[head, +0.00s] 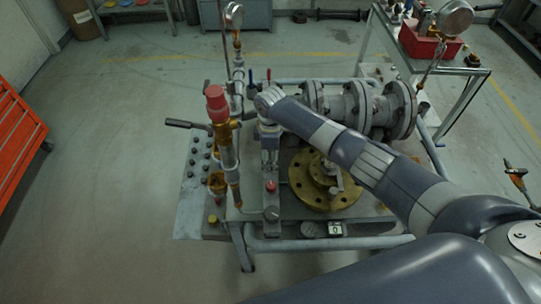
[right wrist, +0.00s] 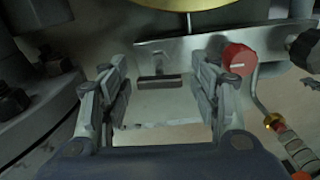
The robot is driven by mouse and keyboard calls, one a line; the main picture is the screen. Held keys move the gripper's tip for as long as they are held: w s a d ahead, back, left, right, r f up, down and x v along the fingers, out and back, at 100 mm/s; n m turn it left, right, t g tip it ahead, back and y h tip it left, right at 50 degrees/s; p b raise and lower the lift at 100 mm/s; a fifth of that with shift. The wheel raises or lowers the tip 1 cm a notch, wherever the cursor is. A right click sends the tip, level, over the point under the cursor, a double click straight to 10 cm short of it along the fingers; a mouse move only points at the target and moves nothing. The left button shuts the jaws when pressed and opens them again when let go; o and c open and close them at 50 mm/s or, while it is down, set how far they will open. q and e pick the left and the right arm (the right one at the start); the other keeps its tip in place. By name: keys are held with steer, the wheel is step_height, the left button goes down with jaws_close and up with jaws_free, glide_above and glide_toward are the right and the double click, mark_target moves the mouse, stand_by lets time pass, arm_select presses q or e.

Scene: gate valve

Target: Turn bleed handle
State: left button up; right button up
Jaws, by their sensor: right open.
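My right gripper (right wrist: 160,85) is open in the right wrist view, with its two fingers apart. A bent metal plate with a slot (right wrist: 158,108) shows between and beyond the fingers; I cannot tell whether they touch it. A red knob with a white line (right wrist: 238,58) is just beyond the right finger. I cannot tell for certain which part is the bleed handle. In the head view my right arm reaches from the right over the valve stand, and its wrist hides part of it. A dark lever (head: 186,124) sticks out to the left. My left gripper is out of view.
The stand carries a red-capped vertical fitting (head: 216,104), a brass flange (head: 312,183) and a grey flanged pipe (head: 362,106). A gauge (head: 233,16) rises behind. An orange cabinet (head: 18,132) is at left, a trolley (head: 440,62) at back right. The floor at left is clear.

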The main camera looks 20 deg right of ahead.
steer(key=shift+c, duration=0.8)
steer(key=c, duration=0.9)
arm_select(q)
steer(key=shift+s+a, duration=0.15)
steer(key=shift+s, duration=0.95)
